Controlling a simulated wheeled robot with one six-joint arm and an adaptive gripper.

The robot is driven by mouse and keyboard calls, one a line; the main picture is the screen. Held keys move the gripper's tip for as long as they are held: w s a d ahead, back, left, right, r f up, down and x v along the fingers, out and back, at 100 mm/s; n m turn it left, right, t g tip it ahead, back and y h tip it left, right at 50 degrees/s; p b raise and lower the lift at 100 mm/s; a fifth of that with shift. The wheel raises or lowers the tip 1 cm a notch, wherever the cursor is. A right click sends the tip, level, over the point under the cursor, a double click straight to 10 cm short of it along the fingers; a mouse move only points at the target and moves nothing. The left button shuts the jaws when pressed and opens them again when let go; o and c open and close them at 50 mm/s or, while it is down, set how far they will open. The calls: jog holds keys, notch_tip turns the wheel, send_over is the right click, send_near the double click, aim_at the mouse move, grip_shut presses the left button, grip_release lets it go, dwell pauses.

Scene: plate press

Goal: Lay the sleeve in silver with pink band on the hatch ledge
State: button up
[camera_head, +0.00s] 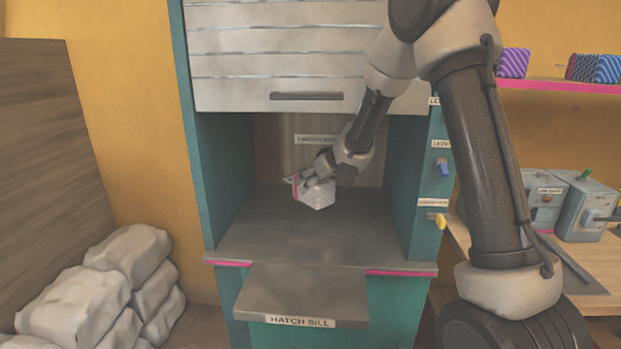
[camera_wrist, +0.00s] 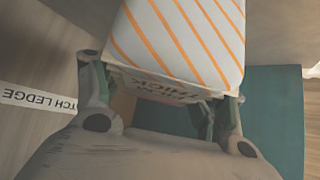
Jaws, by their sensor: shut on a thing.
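My gripper (camera_head: 318,178) is shut on a pale, silvery sleeve (camera_head: 316,194), inside the hatch opening. A pink-red strip shows at the sleeve's left edge. In the wrist view the sleeve (camera_wrist: 185,40) shows a whitish face with orange diagonal stripes and a printed end between the fingers (camera_wrist: 165,100). The grey hatch ledge (camera_head: 270,235) lies below it, a flat surface between teal side walls. The sleeve is over the ledge's back part; I cannot tell whether it touches. A "HATCH LEDGE" label (camera_wrist: 38,99) shows in the wrist view.
A grey shutter (camera_head: 290,80) hangs above the opening. A plate labelled "HATCH BILL" (camera_head: 305,290) juts out in front, lower than the ledge. White sacks (camera_head: 95,290) are piled at left. Grey boxes (camera_head: 580,205) stand on a bench at right, below a shelf of striped packs (camera_head: 513,63).

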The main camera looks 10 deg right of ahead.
jog(key=shift+f, duration=3.35)
jog(key=shift+f, duration=0.5)
jog(key=o, duration=1.4)
jog(key=shift+f, duration=0.1)
